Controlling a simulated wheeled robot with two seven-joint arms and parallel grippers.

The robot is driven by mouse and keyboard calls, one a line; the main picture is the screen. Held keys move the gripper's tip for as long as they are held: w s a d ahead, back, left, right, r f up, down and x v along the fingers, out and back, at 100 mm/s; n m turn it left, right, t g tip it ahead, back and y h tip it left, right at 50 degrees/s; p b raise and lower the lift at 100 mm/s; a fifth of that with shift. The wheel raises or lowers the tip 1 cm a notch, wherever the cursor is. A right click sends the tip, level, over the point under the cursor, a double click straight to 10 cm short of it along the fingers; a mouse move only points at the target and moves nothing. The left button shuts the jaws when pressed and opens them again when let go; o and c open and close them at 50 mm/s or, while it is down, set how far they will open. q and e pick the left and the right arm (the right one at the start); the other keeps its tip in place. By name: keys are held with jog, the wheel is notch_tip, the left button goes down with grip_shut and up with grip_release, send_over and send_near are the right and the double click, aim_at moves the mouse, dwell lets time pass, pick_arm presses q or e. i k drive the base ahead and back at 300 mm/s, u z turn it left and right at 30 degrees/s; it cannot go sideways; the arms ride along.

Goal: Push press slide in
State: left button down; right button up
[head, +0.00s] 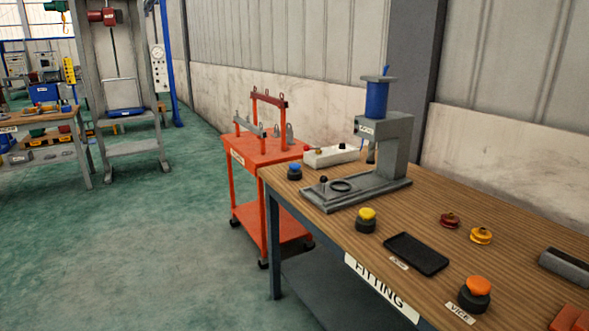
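The grey press (388,150) stands on the wooden bench, with a blue cylinder (376,98) on top. Its flat grey slide (352,200) reaches out to the left from under the press head. A small black knob (323,181) stands on the slide's outer part, and a dark ring (341,187) lies beside it, out to the left of the ram. Neither of my grippers is in view.
The bench (400,212) carries blue (294,171), yellow (366,220) and orange (475,293) buttons, a black tray (416,254), small red (450,220) and orange-yellow (481,235) parts, and a white control box (331,155). A red trolley (262,150) stands beyond. The left floor is clear.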

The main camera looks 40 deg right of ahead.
aim_at(329, 191)
jog(key=z, duration=0.65)
jog(key=i, duration=1.8)
jog(key=z, duration=1.3)
